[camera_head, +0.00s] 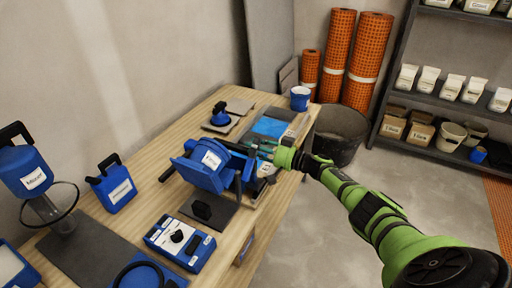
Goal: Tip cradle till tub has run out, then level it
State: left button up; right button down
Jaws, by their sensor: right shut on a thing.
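A blue cradle (200,177) stands on the wooden workbench, on a dark base plate. It looks tilted, but its exact angle is hard to tell. A blue labelled body (211,157) sits in it; this may be the tub, and its mouth and contents are not clear. My right gripper (263,149) reaches in from the right, at the cradle's right side. It is shut on what looks like the cradle's dark bar (236,148); the arm and fingers partly hide the grip. My left gripper is not in view.
The workbench (145,164) also holds a blue jug (114,187), a blue control box (180,242), a blue cup (300,98) and a blue-topped tool (221,116). A dark bin (338,135), orange rolls (367,62) and a shelf (440,103) stand beyond. Floor right of the bench is open.

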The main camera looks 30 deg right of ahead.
jog(key=shift+d+r, duration=0.1)
jog(key=c, duration=1)
grip_release()
jog(key=shift+o, duration=0.6)
jog(key=shift+w, duration=0.1)
jog(key=v, duration=1.2)
jog(key=shift+f, duration=0.25)
